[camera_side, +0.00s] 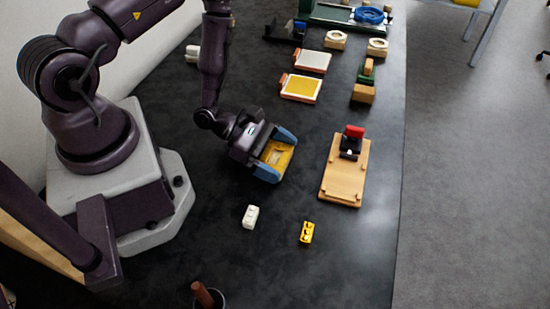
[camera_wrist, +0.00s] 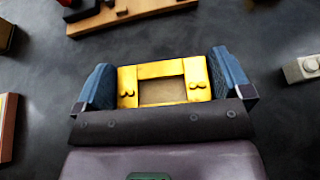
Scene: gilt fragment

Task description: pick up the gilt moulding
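The gilt moulding (camera_wrist: 162,69) is a gold rectangular frame with an open middle and small curled ornaments on its sides. It sits between the two blue fingers of my gripper (camera_wrist: 165,82), which appear to touch its left and right sides. In the side view the gilt moulding (camera_side: 277,154) shows between the fingers of my gripper (camera_side: 274,157), low over the dark table. The fingers are far apart because the frame is wide. I cannot tell whether it is clear of the table.
A wooden board (camera_side: 345,183) with a black and red piece lies to the right. A white brick (camera_side: 250,217) and a yellow brick (camera_side: 307,232) lie nearer the camera. Framed panels (camera_side: 301,88) and wooden pieces (camera_side: 363,94) stand farther back. Dark table (camera_side: 330,275) is bare around the bricks.

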